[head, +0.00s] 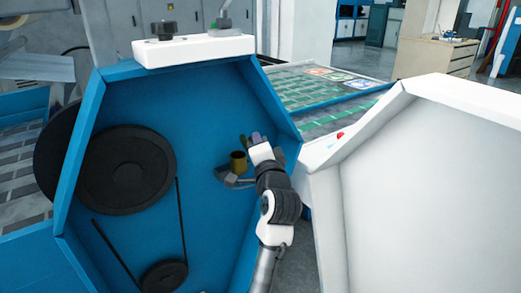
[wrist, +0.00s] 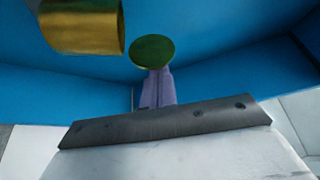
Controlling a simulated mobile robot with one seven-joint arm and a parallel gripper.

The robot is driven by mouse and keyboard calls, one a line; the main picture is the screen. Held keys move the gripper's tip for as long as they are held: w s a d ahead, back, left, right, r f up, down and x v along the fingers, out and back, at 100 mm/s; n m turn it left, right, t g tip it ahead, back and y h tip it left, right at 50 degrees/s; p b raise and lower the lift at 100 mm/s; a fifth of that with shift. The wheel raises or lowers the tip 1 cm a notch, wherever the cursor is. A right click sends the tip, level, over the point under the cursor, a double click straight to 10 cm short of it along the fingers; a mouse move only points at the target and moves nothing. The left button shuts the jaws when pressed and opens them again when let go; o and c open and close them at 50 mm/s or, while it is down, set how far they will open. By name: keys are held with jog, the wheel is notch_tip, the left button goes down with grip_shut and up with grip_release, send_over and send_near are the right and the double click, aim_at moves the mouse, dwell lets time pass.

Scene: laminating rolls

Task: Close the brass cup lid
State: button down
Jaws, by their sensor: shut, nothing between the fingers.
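The brass cup (head: 238,163) sits on a dark bracket inside the blue machine housing. It also shows at the upper left of the wrist view (wrist: 82,27). Its round, greenish-brass lid (head: 243,141) stands up from the cup's far side, apart from the rim, so the cup is open. The lid shows as a disc in the wrist view (wrist: 153,50). My gripper (head: 256,136) is just right of the lid, its purple fingers shut and empty. In the wrist view the fingertips (wrist: 157,72) overlap the disc's lower edge; I cannot tell if they touch. The hinge is not clear.
A large black pulley (head: 125,168) and a small pulley (head: 164,275) with a belt are on the left of the housing. The blue rim (head: 268,102) and a white panel (head: 430,180) stand close on the right. There is free room above the cup.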

aim_at(242, 136)
jog(key=n+y+b, duration=0.2)
jog(key=n+b, duration=0.1)
jog(key=n, duration=0.1)
jog(key=s+a+n+y+b, duration=0.1)
jog(key=n+y+b, duration=0.1)
jog(key=n+b, duration=0.2)
jog(key=s+a+n+t+y+b, duration=0.1)
jog(key=n+b, duration=0.3)
jog(key=n, duration=0.1)
jog(key=shift+a+f+y, duration=0.25)
jog(key=shift+f+y, duration=0.05)
jog(key=shift+y, duration=0.1)
jog(key=n+y+b, duration=0.1)
jog(key=n+b, duration=0.1)
jog(key=a+n+g+y+b, duration=0.1)
jog(key=n, duration=0.1)
jog(key=shift+s+f+y, duration=0.1)
jog(key=shift+s+y, duration=0.15)
jog(key=shift+y, duration=0.05)
jog(key=shift+b, duration=0.4)
jog(key=shift+s+f, duration=0.1)
